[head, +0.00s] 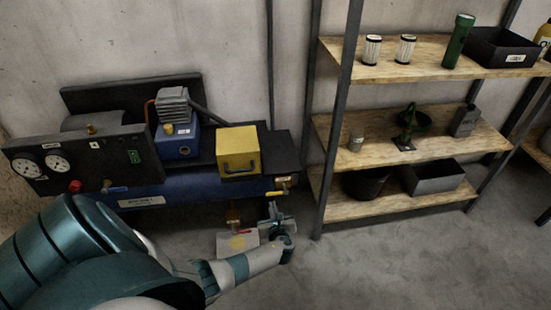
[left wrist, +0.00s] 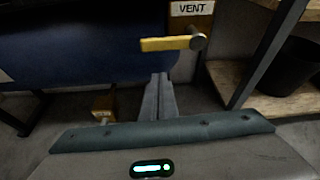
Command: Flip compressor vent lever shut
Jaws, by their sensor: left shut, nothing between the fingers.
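The compressor's blue tank (head: 190,195) stands against the wall at the left. At its right end is the vent lever (head: 276,193), small and yellow. In the left wrist view the vent lever (left wrist: 166,44) lies about level, pointing left from its round grey pivot, under a plate reading VENT (left wrist: 192,8). My left gripper (head: 272,212) is just below the lever in the head view. In the left wrist view its fingers (left wrist: 157,82) are together and empty, their tips below the lever with a gap visible between. My right gripper is not in view.
A red-handled valve (head: 244,232) sits low under the tank, close to my left gripper. A metal shelf post (head: 335,130) and shelves (head: 400,200) with a black bucket (head: 366,184) stand to the right. The floor (head: 400,265) in front is clear.

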